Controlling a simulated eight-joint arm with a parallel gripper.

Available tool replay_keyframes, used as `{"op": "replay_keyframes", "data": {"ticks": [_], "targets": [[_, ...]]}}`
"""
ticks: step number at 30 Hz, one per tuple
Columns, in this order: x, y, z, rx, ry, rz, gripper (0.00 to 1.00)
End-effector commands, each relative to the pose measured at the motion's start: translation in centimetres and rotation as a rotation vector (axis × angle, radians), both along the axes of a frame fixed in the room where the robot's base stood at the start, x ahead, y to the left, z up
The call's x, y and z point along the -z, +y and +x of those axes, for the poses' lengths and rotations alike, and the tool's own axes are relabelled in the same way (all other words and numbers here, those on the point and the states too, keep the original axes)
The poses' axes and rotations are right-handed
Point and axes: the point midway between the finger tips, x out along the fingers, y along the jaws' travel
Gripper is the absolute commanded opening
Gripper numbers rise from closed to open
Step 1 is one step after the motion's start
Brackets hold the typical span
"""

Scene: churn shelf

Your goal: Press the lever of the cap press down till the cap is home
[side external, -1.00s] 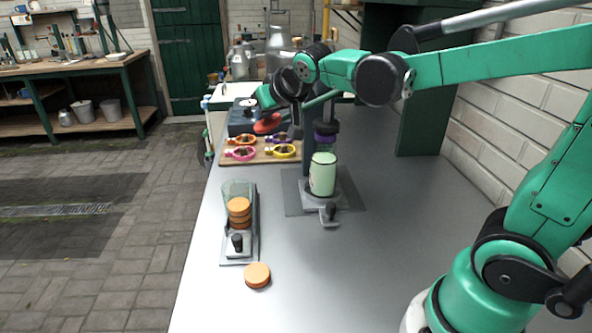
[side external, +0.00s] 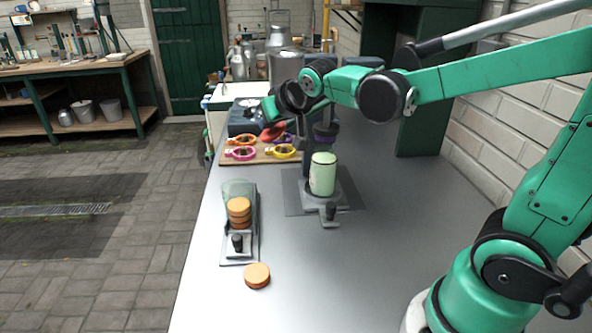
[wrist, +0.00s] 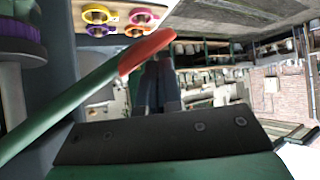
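The cap press (side external: 306,160) stands on the bench with a grey base plate. Its lever is a green bar with a red grip (side external: 272,131); the bar (wrist: 70,115) and grip also cross the wrist view. A pale green can (side external: 322,174) stands upright under the press. A purple ridged collar (side external: 325,137) is above it and also shows in the wrist view (wrist: 22,38). I cannot tell how a cap sits on the can. My gripper (wrist: 160,82) is at the lever near the red grip, its fingers looking together with nothing between them. Contact with the lever is unclear.
A clear-walled holder with stacked orange discs (side external: 239,211) stands left of the press. One loose orange disc (side external: 257,275) lies in front of it. A wooden board (side external: 262,158) with several coloured rings is behind.

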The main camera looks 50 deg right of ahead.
Motion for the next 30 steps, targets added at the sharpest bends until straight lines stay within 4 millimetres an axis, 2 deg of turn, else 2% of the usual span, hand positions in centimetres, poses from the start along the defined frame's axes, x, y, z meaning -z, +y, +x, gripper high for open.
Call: {"op": "replay_keyframes", "data": {"ticks": [5,14,22,30], "targets": [[1.0,-0.3,-0.3,0.001,0.001,0.001,0.00],[1.0,-0.3,-0.3,0.001,0.001,0.001,0.00],[2.3,-0.8,-0.8,0.001,0.001,0.000,0.00],[2.3,-0.8,-0.8,0.001,0.004,0.001,0.00]]}}
